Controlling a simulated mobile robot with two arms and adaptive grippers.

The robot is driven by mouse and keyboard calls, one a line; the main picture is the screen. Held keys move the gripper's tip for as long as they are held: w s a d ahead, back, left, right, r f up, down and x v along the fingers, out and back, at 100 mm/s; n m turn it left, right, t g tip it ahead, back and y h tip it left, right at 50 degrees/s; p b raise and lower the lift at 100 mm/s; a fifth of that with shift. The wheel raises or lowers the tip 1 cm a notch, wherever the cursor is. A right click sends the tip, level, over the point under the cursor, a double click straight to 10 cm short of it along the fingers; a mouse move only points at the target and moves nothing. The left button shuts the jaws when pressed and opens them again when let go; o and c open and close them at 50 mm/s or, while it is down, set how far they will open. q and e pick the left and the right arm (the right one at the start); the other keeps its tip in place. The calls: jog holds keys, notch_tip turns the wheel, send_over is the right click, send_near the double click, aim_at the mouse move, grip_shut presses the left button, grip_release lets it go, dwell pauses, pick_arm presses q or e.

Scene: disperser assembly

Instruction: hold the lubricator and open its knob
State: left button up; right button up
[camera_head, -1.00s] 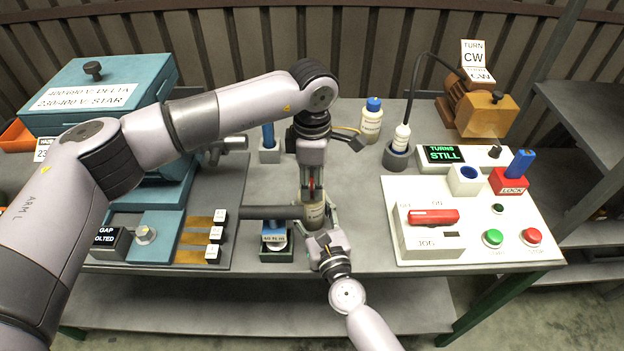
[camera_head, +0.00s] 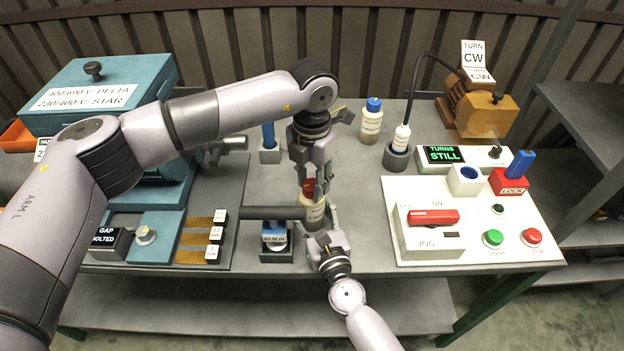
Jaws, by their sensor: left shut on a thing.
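The lubricator (camera_head: 313,212) is a small cream bottle with a label, upright near the front middle of the table, at the end of a dark horizontal tube. Its red knob (camera_head: 309,187) is on top. My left gripper (camera_head: 309,190) comes down from above, shut on the red knob, and its fingers partly hide it. My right gripper (camera_head: 318,222) reaches in from the front, with its fingers around the lubricator's body, seemingly closed on it.
A blue-capped bottle (camera_head: 371,122) stands behind to the right. The white control panel (camera_head: 460,215) is at right, the teal machine (camera_head: 100,90) at left. Bare table lies right of the lubricator.

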aim_at(311, 184)
pick_arm(q)
jog(key=shift+n, duration=1.7)
pick_arm(e)
jog(key=shift+a, duration=0.1)
pick_arm(q)
jog(key=shift+w, duration=0.1)
jog(key=o, duration=1.2)
jog(key=shift+c, duration=0.2)
notch_tip(311, 184, up, 12)
pick_arm(e)
jog(key=o, duration=1.7)
jog(key=shift+s, duration=0.1)
